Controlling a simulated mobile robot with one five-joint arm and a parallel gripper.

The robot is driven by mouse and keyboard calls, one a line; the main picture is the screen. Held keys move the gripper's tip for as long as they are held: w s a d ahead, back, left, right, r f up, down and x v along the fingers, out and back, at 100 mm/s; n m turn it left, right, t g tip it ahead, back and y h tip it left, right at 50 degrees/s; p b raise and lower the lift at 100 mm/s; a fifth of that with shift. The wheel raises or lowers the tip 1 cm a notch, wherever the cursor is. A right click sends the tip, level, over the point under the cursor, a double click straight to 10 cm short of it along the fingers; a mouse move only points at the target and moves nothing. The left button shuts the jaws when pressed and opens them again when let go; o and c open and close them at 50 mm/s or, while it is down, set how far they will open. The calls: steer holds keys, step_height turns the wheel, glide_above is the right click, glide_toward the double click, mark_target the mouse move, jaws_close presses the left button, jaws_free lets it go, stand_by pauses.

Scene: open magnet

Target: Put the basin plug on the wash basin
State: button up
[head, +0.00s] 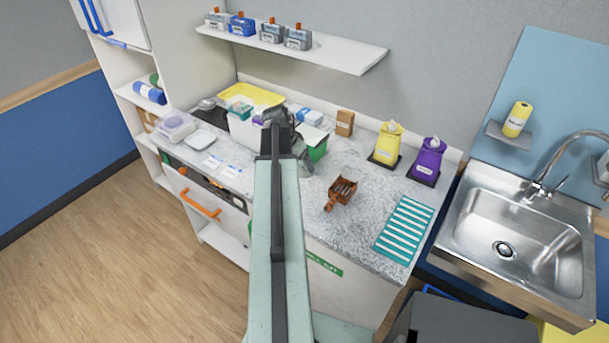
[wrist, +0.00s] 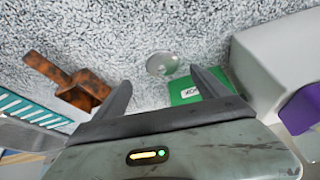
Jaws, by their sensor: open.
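In the wrist view, a small round grey-silver disc (wrist: 162,63), which looks like the basin plug, lies on the speckled countertop. My gripper (wrist: 162,90) is open and empty, with the disc showing just beyond and between its two fingertips, apart from both. In the head view, my gripper is above the counter near the green box, and I cannot make out the plug there. The steel wash basin (head: 470,226) stands at the right, with a dark-centred drain (head: 504,250) in its floor and a curved tap behind. Nothing lies in the basin.
A green box (head: 314,149) stands close to my gripper; a green label (wrist: 186,94) shows near the right finger. A brown holder (head: 342,190) and a teal striped mat (head: 405,228) lie to the right. Yellow (head: 387,143) and purple (head: 428,159) dispensers stand behind.

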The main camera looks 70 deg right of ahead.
mark_target(304, 167)
steer(key=b+x, duration=0.4)
steer(key=x, duration=0.2)
steer(key=shift+w+d+b, duration=0.15)
steer(key=shift+d+b, duration=0.05)
steer(key=shift+b, duration=0.15)
steer(key=shift+r, duration=0.15)
steer(key=c, duration=1.5)
step_height(304, 167, up, 18)
steer(key=p, duration=1.8)
steer(key=shift+r+p, duration=0.1)
steer(key=shift+p, duration=0.2)
